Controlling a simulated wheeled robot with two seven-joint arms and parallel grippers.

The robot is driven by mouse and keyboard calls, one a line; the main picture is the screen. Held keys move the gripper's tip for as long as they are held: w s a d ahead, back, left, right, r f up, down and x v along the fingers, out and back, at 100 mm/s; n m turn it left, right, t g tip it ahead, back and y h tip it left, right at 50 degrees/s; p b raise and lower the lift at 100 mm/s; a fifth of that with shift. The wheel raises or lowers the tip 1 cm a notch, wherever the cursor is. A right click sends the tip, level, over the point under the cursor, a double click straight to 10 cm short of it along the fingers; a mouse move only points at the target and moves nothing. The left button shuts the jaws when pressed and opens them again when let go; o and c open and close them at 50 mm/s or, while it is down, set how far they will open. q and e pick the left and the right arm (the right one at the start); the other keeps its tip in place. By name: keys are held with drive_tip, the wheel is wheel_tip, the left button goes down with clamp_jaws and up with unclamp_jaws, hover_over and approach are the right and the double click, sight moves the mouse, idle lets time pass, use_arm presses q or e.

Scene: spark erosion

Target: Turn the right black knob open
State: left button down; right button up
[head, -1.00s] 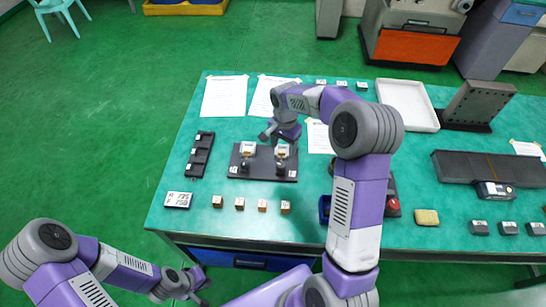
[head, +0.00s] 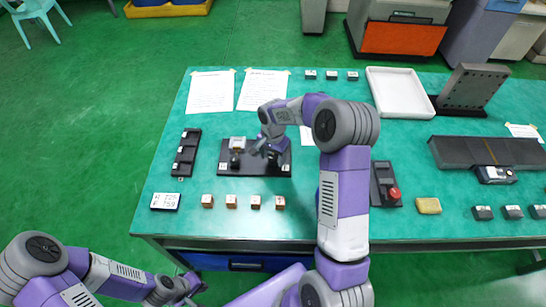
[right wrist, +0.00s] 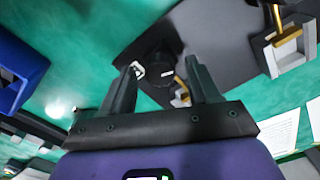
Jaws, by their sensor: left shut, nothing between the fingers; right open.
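The dark board (head: 254,169) lies on the green table with two valve-like units on it. The left black knob (head: 236,161) is in plain view. The right black knob (head: 273,162) is partly covered by my right gripper (head: 265,150) in the head view. In the right wrist view the right gripper (right wrist: 164,78) is open, and the round black knob (right wrist: 156,80) with a small white mark shows between its fingers, neither finger clearly touching it. My left gripper (head: 187,289) is shut and empty, low in front of the table.
Small wooden blocks (head: 231,201) stand in front of the board. A black tray (head: 186,153) lies left of it. A box with a red button (head: 393,193) and a yellow sponge (head: 428,206) are to the right. A blue bin (right wrist: 20,75) shows in the right wrist view.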

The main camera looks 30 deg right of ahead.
drive_tip(key=shift+f, duration=0.1)
drive_tip(key=c, duration=1)
drive_tip(key=shift+c, duration=0.2)
drive_tip(key=shift+n, duration=0.3)
drive_tip(key=n+p, duration=0.1)
drive_tip(key=n, duration=0.3)
drive_tip(key=shift+n, duration=0.3)
drive_tip(key=n, duration=0.5)
drive_tip(key=shift+p, duration=0.4)
drive_tip(key=n+p, duration=0.1)
drive_tip(key=n, duration=0.4)
drive_tip(key=shift+n, duration=0.4)
drive_tip(key=n+p, duration=0.1)
drive_tip(key=n, duration=0.4)
drive_tip(key=shift+n, duration=0.4)
drive_tip(key=shift+w, duration=0.1)
